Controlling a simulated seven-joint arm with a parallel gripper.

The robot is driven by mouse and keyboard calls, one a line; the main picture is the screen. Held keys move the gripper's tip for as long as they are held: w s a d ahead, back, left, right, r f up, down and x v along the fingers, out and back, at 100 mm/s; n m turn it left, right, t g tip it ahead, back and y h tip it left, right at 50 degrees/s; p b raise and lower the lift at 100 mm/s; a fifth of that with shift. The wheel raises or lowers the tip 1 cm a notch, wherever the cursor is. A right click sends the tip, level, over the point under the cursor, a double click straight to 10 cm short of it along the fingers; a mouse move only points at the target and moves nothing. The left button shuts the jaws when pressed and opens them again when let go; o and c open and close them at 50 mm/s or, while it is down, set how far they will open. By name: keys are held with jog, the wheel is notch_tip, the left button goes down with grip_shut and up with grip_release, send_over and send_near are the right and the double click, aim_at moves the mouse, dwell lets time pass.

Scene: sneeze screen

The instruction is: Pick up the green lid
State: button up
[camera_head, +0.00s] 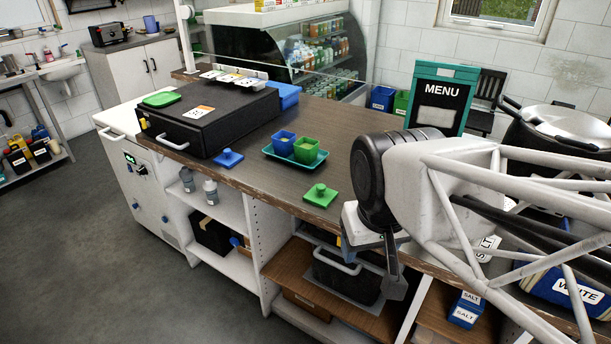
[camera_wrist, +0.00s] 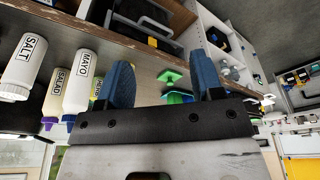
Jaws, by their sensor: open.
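The green lid (camera_head: 321,195), a small square with a knob, lies on the brown counter near its front edge. A green square piece that looks like it shows between my fingers in the wrist view (camera_wrist: 170,76). My gripper (camera_wrist: 164,78) is open and empty, its two blue-grey fingers apart. In the head view my gripper (camera_head: 391,277) hangs at the counter's front edge, to the right of and nearer than the lid, not touching it. My arm hides part of the counter there.
A teal tray (camera_head: 268,153) with a blue cup (camera_head: 284,143) and a green cup (camera_head: 306,150) stands behind the lid. A blue lid (camera_head: 229,158) lies to the left, before a black box (camera_head: 213,118). Labelled bottles (camera_wrist: 77,82) stand left in the wrist view.

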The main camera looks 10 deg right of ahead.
jog(key=shift+w, duration=0.1)
jog(key=n+g, duration=0.3)
jog(key=n, duration=2.1)
send_over(321, 186)
notch_tip(321, 186, down, 9)
jog(key=shift+a+f, duration=0.1)
jog(key=shift+f, duration=0.05)
jog(key=shift+w+f, duration=0.2)
jog(key=shift+f, duration=0.05)
jog(key=shift+f, duration=1.3)
jog(key=shift+s+d+f, duration=0.1)
jog(key=shift+f, duration=1.2)
jog(key=shift+d+f, duration=0.1)
jog(key=shift+f, duration=1.2)
